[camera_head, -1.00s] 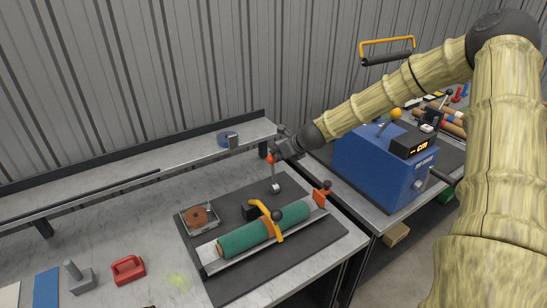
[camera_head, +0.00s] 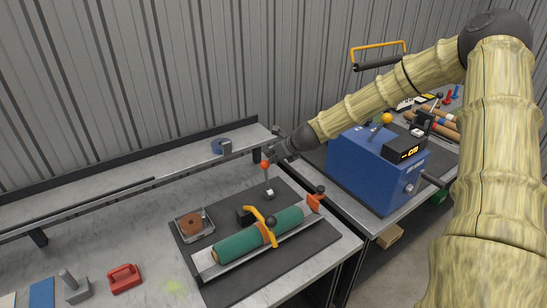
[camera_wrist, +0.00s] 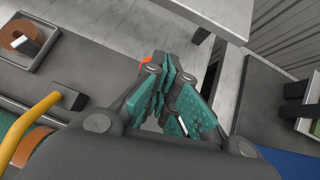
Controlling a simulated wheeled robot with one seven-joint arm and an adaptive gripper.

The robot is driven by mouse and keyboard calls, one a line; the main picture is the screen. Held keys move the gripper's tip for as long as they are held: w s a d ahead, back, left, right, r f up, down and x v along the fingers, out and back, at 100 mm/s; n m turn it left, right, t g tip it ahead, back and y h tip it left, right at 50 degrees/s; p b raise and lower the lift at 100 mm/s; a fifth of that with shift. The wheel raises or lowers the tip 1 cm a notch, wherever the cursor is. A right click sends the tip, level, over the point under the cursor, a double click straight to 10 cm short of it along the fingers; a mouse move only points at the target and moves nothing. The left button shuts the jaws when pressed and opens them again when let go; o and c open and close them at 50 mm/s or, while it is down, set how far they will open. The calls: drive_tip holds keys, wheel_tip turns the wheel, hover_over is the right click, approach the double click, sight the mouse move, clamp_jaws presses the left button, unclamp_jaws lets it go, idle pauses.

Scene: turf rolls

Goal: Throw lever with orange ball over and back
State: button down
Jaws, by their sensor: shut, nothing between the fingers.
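The lever with the orange ball (camera_head: 265,165) stands at the back of the dark mat on the near bench. Its rod rises from a small pale base (camera_head: 269,193) and looks near upright. My gripper (camera_head: 272,154) is just above and beside the ball, fingers shut and empty. In the wrist view the teal finger pads of my gripper (camera_wrist: 170,95) are together, and an edge of the orange ball (camera_wrist: 147,62) shows beside them. The fingers hide most of the ball and the rod. I cannot tell whether they touch the ball.
A green roll (camera_head: 240,242) lies in a holder under a yellow clamp (camera_head: 262,228). A brown coil (camera_head: 194,223) sits in a tray to the left. A blue machine (camera_head: 365,165) with a yellow-ball lever (camera_head: 386,118) stands to the right. A raised shelf (camera_head: 120,176) runs behind.

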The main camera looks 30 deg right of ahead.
wheel_tip(320, 180, up, 8)
drive_tip(key=s+p, duration=0.2)
drive_tip(key=p, duration=0.3)
drive_tip(key=shift+d+f, duration=0.25)
drive_tip(key=shift+d, duration=0.2)
drive_tip(key=shift+d+f, duration=0.1)
drive_tip(key=shift+d, duration=0.05)
